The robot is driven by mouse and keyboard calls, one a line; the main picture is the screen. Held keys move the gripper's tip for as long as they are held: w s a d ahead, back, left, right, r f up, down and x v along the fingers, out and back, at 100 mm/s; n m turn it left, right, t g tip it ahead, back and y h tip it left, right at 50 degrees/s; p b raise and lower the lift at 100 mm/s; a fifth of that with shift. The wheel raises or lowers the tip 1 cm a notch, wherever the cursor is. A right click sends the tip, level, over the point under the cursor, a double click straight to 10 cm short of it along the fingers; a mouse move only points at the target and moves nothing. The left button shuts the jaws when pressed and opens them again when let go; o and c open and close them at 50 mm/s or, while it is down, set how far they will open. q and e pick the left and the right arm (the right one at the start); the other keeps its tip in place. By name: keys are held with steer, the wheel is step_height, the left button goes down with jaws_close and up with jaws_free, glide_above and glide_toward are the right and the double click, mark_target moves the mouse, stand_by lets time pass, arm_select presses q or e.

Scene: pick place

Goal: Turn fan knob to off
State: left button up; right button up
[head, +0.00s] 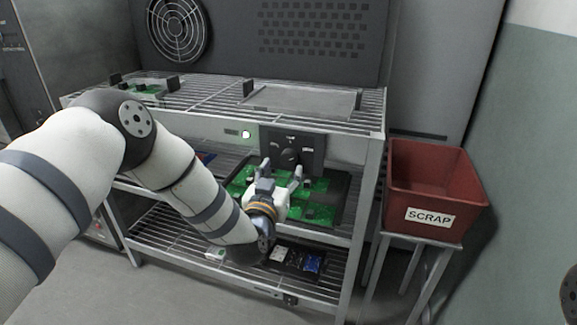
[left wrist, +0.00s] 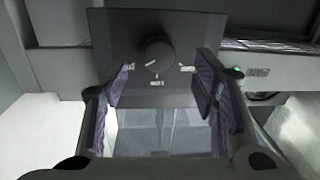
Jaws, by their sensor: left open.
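The fan knob (head: 290,156) is a dark round dial on a black square panel (head: 309,142) on the front beam of the rack. In the left wrist view the knob (left wrist: 155,55) shows on its panel (left wrist: 108,24), with small white marks around it. My left gripper (head: 281,168) is open in front of and slightly below the knob. In the left wrist view the two fingers (left wrist: 165,88) stand apart on either side of the knob, with nothing between the tips. My right gripper is not in view.
A lit white button (head: 246,134) sits left of the panel. Green circuit boards (head: 318,186) lie in a black tray on the shelf beneath. The wire top shelf (head: 205,91) overhangs above. A red scrap bin (head: 432,170) stands on a stand at right.

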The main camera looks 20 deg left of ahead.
mark_target(288, 161)
arm_select(q)
steer(key=w, duration=0.3)
steer(key=shift+w+f, duration=0.1)
steer(key=shift+f, duration=0.15)
steer(key=shift+w+r, duration=0.25)
steer(key=shift+w, duration=0.3)
steer(key=c, duration=1.2)
steer(key=shift+o, duration=0.2)
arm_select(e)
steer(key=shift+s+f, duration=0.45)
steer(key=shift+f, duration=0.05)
